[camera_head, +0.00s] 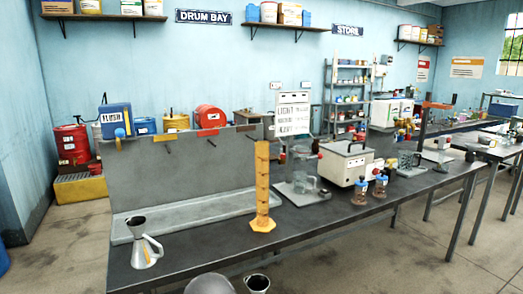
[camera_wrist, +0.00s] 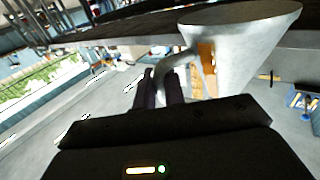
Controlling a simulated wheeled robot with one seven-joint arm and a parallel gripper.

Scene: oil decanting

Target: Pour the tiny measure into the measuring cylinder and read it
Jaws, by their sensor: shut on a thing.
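The measuring cylinder (camera_head: 262,190) is tall and amber, upright on a wide foot near the middle of the dark bench. In the wrist view, my gripper (camera_wrist: 162,86) is shut on the curved handle of a grey metal conical measure (camera_wrist: 245,40). A dark-mouthed vessel (camera_head: 258,284) at the bottom edge of the head view, apart from the cylinder, seems to be this measure; most of it is cut off. A larger grey metal measure (camera_head: 145,252) with a handle and dark mouth stands on the bench at the left. The liquid and the scale reading are not legible.
A shallow grey tray (camera_head: 190,222) lies behind the larger measure, before a grey back panel (camera_head: 190,175). Right of the cylinder stand a glass vessel, a white boxy apparatus (camera_head: 345,163) and two small blue-topped bottles (camera_head: 380,187). The bench front by the cylinder is clear.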

